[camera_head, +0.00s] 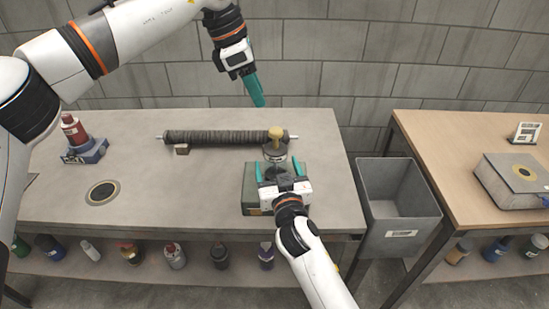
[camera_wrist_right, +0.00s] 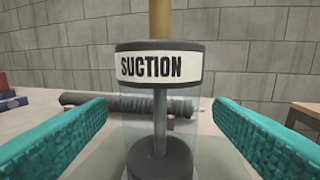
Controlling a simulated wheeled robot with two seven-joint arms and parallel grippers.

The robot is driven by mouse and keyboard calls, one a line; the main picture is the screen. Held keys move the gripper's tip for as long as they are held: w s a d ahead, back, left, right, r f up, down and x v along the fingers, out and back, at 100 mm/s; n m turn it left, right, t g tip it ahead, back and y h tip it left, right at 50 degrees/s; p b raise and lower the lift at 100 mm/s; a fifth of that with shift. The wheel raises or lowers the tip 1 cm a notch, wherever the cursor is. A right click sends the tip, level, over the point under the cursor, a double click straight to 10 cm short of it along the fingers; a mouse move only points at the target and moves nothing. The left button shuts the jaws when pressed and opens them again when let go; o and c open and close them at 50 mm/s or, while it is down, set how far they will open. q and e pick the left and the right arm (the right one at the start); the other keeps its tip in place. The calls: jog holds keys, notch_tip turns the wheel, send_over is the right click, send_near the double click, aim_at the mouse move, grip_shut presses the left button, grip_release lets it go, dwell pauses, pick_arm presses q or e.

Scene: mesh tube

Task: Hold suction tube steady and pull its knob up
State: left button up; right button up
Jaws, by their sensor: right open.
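The suction tube (camera_head: 275,152) stands upright on a flat green-grey box (camera_head: 312,180). In the right wrist view, the tube (camera_wrist_right: 151,68) is a clear cylinder with a white "SUCTION" band, a dark piston and a rod inside. Its yellow knob (camera_head: 276,133) is on top; only the knob's lower part (camera_wrist_right: 160,20) shows in the wrist view. My right gripper (camera_head: 279,168) is open, its teal fingers pointing toward the tube from the front, with gaps on both sides. My left gripper (camera_head: 259,102) hangs above and behind the knob, apart from it; its fingers overlap in view.
A dark mesh roll (camera_head: 220,137) lies behind the tube on the grey table. A red bottle in a blue holder (camera_head: 86,152) and a round hole (camera_head: 103,192) are at left. A grey bin (camera_head: 398,235) stands between this table and the wooden one (camera_head: 440,150).

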aim_at(274, 156)
jog(key=shift+w+a, duration=0.2)
jog(key=shift+w, duration=0.85)
jog(key=shift+w+a, duration=0.2)
jog(key=shift+w, duration=0.85)
